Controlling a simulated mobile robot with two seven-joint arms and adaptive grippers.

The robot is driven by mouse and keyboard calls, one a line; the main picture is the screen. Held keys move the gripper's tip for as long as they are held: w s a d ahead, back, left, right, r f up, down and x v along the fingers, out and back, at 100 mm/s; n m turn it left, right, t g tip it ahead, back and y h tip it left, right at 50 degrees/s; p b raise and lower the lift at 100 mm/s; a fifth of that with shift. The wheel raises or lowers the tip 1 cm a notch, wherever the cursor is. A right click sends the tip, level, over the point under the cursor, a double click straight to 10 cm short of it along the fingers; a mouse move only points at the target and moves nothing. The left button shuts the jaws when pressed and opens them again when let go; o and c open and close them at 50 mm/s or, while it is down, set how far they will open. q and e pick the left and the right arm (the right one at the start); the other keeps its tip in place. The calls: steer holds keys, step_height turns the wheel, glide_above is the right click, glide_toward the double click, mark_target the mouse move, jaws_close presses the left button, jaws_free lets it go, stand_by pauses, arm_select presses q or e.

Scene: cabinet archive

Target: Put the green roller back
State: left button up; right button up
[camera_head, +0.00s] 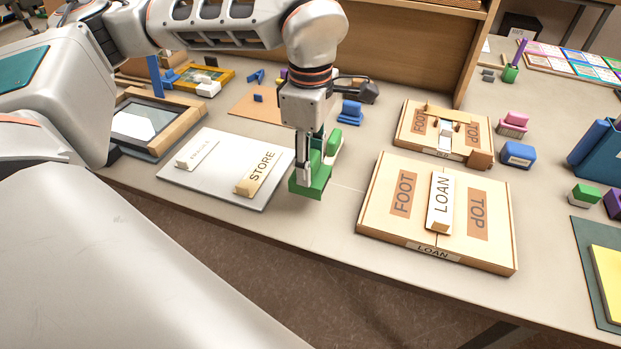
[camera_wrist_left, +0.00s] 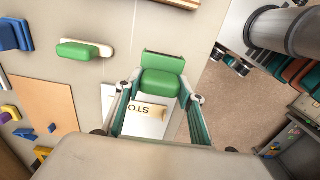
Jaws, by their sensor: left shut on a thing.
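My left gripper (camera_head: 314,170) points down near the front of the table and is shut on a green piece with a rounded front, which I take for the green roller (camera_head: 312,188). It shows between the fingers in the left wrist view (camera_wrist_left: 163,84). I cannot tell if its underside touches the table. A second green rounded piece on a pale oval base (camera_head: 333,143) lies just behind the gripper; it also shows in the left wrist view (camera_wrist_left: 78,52). My right gripper is out of view.
A white board (camera_head: 215,187) with a STORE block lies left of the gripper. A wooden LOAN board (camera_head: 385,215) lies right, with a smaller FOOT/TOP board (camera_head: 410,140) behind it. A blue piece (camera_head: 350,113) stands behind. Bare table shows between the white and LOAN boards.

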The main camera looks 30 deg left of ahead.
arm_select(q)
steer(key=shift+f, duration=2.4)
steer(key=shift+f, duration=0.15)
steer(key=o, duration=1.1)
steer(key=shift+c, duration=0.2)
step_height(320, 180, up, 12)
steer(key=shift+r+p, duration=0.2)
steer(key=shift+p, duration=0.1)
steer(key=shift+s+f, duration=0.1)
